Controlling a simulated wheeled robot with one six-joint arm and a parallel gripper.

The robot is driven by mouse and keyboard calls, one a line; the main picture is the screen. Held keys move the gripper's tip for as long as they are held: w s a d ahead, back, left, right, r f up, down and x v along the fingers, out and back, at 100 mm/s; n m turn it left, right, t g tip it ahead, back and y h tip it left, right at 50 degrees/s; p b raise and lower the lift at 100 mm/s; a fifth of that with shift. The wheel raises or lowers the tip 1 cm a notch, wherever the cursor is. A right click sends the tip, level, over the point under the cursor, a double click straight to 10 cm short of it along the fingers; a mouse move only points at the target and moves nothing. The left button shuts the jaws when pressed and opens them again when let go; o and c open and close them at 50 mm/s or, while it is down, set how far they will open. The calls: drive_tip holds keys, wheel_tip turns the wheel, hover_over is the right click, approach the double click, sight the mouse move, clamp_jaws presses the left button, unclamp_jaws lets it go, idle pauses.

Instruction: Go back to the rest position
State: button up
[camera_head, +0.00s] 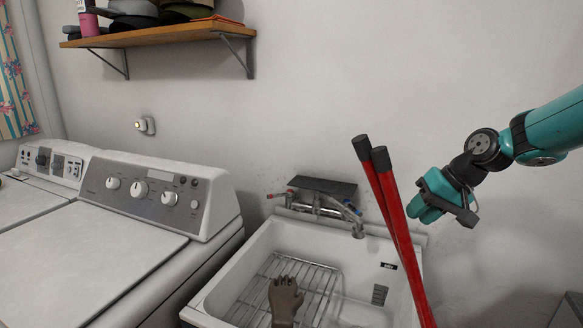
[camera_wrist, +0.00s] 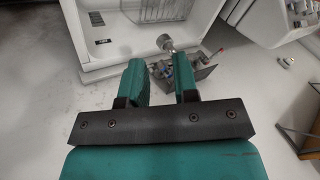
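My gripper (camera_head: 428,203) is held up in the air at the right of the head view, right of the red-handled tool and above the right side of the white tub (camera_head: 255,252). In the wrist view my gripper (camera_wrist: 160,75) shows two teal fingers standing apart, with nothing held between them. The tub also shows upside down in the wrist view (camera_wrist: 110,62), beyond the fingertips. The tap (camera_head: 357,229) is at the tub's back wall and shows past the fingers in the wrist view (camera_wrist: 166,43).
A wire rack (camera_head: 318,283) and a brown hand-shaped thing (camera_head: 285,300) are in the tub. A washing machine (camera_head: 160,195) stands left, under a wooden shelf (camera_head: 150,37). The wall at upper right is bare.

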drive_tip(key=s+d+f+h, duration=0.1)
drive_tip(key=s+f+h, duration=0.15)
drive_tip(key=s, duration=0.85)
drive_tip(key=s+d+f+h, duration=0.1)
drive_tip(key=s+h, duration=0.2)
drive_tip(key=s, duration=0.7)
drive_tip(key=s+a+r+n+g+y, duration=0.1)
drive_tip(key=s+a+r+n+y, duration=0.1)
drive_tip(key=s+a, duration=0.4)
drive_tip(key=s+a+r+n+g+y, duration=0.2)
drive_tip(key=s+a+r+n, duration=0.2)
drive_tip(key=a, duration=0.4)
drive_tip(key=shift+s+a+r+n, duration=0.4)
drive_tip(key=shift+s+r, duration=0.25)
drive_tip(key=shift+s, duration=0.25)
